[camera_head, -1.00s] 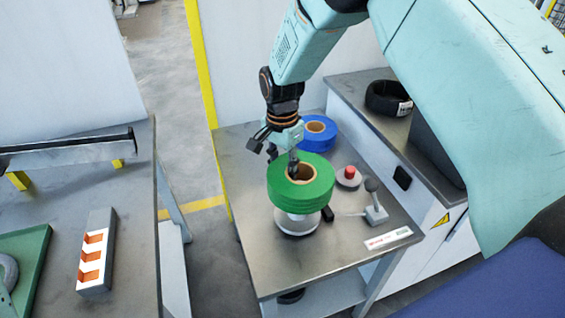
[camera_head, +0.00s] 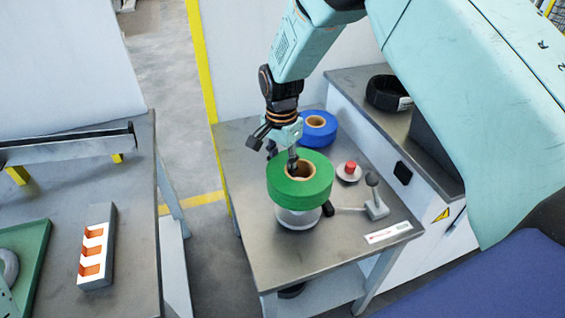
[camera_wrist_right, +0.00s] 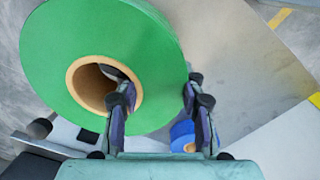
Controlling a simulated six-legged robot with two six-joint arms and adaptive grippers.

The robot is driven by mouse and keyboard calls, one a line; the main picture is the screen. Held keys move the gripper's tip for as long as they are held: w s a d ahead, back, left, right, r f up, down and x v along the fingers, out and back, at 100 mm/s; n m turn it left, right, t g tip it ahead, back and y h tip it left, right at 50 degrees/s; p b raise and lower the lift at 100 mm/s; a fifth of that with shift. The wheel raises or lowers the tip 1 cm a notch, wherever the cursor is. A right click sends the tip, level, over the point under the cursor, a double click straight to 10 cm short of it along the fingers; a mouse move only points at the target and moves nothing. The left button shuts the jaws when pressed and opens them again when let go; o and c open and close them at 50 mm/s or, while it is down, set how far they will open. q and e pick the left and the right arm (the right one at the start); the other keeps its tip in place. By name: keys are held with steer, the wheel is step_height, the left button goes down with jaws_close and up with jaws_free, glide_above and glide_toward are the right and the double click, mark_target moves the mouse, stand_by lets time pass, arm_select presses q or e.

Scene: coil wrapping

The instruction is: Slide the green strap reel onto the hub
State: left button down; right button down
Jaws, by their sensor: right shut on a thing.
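The green strap reel (camera_head: 310,191) is roughly level over a pale round hub (camera_head: 297,218) on the small metal table. The reel hides the hub's top, so I cannot tell whether the two touch. My right gripper (camera_head: 282,158) is shut on the reel's rim from above. One finger goes into the brown core and the other is outside. The right wrist view shows the green reel (camera_wrist_right: 155,60) between the fingers (camera_wrist_right: 158,105), with one finger in the core.
A blue reel (camera_head: 320,137) lies behind the green one. A red button (camera_head: 350,168) and a grey lever (camera_head: 375,200) stand to the right. A black coil (camera_head: 385,96) is on the side counter. The left bench (camera_head: 130,255) holds a white block with orange slots (camera_head: 93,250).

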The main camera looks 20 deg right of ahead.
steer(key=shift+r+p, duration=0.15)
steer(key=shift+p, duration=0.3)
stand_by(0.6)
steer(key=shift+p, duration=0.35)
stand_by(0.6)
steer(key=shift+f+b, duration=2.15)
steer(key=shift+f, duration=1.8)
stand_by(0.6)
steer(key=c, duration=0.9)
jaws_free()
steer(key=shift+o, duration=0.9)
steer(key=shift+s+f, duration=0.1)
steer(key=shift+s, duration=0.05)
